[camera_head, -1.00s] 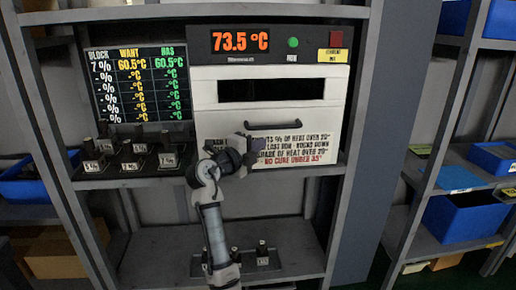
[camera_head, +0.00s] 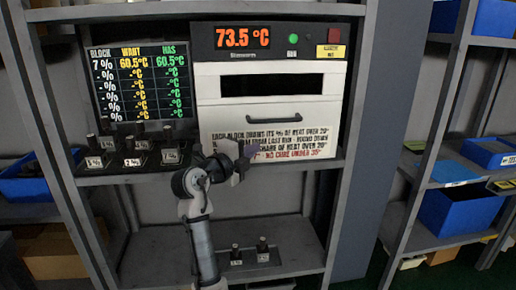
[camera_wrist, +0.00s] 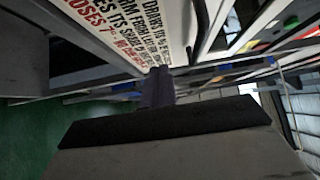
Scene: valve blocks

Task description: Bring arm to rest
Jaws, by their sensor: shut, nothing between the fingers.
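My gripper (camera_head: 246,158) is in front of the lower left part of the oven's front, over the printed notice, and its fingers are hard to make out at this size. In the wrist view my gripper's fingers (camera_wrist: 157,88) are together with nothing between them, close to the notice. My arm rises from below, in front of the lower shelf. The white oven (camera_head: 268,117) has its door closed and its display reads 73.5 °C, with a green lamp lit beside it.
Several dark valve blocks (camera_head: 132,151) stand on the shelf at left, under a board (camera_head: 141,82) listing 60.5 °C. Two small blocks (camera_head: 262,248) stand on a plate (camera_head: 246,262) on the lower shelf. Blue bins (camera_head: 452,210) sit on the right rack.

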